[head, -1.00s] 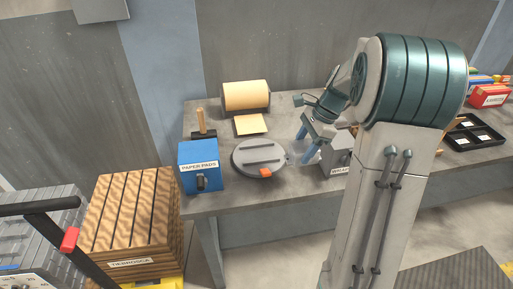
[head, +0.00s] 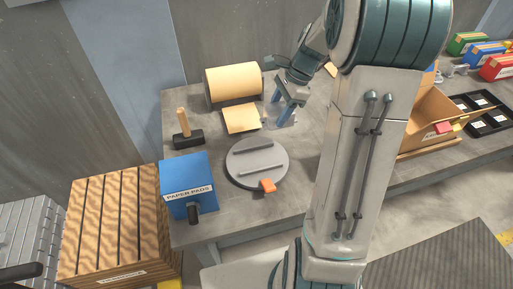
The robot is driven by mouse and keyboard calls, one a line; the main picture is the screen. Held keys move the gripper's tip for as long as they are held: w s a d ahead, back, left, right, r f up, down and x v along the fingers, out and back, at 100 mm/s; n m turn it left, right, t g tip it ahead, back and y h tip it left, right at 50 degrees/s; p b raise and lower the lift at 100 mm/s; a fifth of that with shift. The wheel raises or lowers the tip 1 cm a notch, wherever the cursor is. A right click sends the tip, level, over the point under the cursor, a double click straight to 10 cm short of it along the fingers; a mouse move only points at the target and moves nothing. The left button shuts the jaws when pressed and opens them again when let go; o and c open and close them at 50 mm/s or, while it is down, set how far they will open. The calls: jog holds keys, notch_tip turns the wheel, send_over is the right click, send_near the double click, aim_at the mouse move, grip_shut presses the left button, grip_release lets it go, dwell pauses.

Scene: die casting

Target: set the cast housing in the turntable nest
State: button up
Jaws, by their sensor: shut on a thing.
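The turntable (head: 238,178) is a round grey disc on the bench, with two raised parallel bars across its top and an orange tab at its front edge. The bars have nothing between them. My gripper (head: 284,112) is behind and to the right of the turntable, pointing down with blue fingers. It is shut on a small pale grey piece, the cast housing (head: 282,122), which is partly hidden by the fingers and hard to make out. I cannot tell how high the housing is above the bench.
A blue paper pads box (head: 186,172) and a hammer (head: 187,138) stand left of the turntable. A paper roll (head: 232,83) and a loose sheet (head: 241,118) lie behind it. My arm hides the bench between.

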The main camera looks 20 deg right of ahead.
jog(key=s+a+f, duration=0.1)
jog(key=a, duration=0.1)
jog(key=s+a+f, duration=0.2)
jog(key=a, duration=0.1)
jog(key=s+a+f, duration=0.1)
jog(key=a+f, duration=0.1)
jog(key=shift+s+a, duration=0.25)
jog(key=shift+s, duration=0.15)
jog(key=shift+f, duration=2.1)
jog(key=shift+f, duration=0.2)
jog(key=o, duration=1.4)
jog(key=shift+c, duration=0.2)
jog(key=shift+r, duration=0.15)
